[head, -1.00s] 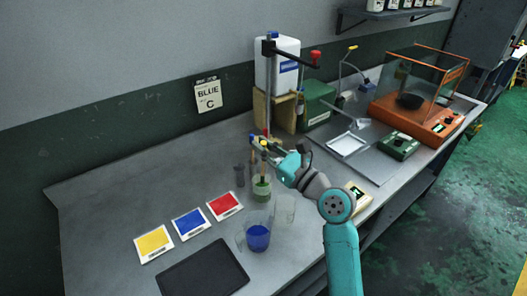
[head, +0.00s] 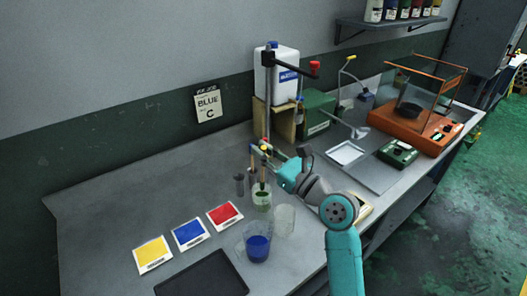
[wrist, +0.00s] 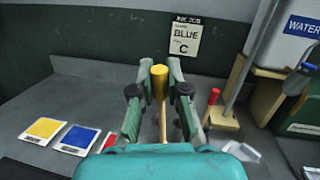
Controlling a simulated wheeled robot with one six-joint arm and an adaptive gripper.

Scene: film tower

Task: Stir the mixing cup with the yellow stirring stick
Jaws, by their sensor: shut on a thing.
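My gripper (head: 259,150) is shut on the yellow-topped stirring stick (wrist: 160,83), its wooden shaft upright between the fingers in the wrist view. In the head view the gripper is above a clear jar with green content (head: 262,198), and dark stick shafts run down to that jar. I cannot tell whether the held stick's lower end is inside it. A cup with blue liquid (head: 257,248) stands nearer the front, apart from the gripper. Which vessel is the mixing cup is not marked. A red-topped stick (wrist: 212,97) stands to the right in the wrist view.
An empty clear beaker (head: 284,219) stands beside the blue cup. Yellow (head: 153,254), blue (head: 189,233) and red (head: 225,215) cards lie left, behind a dark tablet (head: 202,275). A stand (head: 268,95) and a water container (head: 278,75) are behind the gripper.

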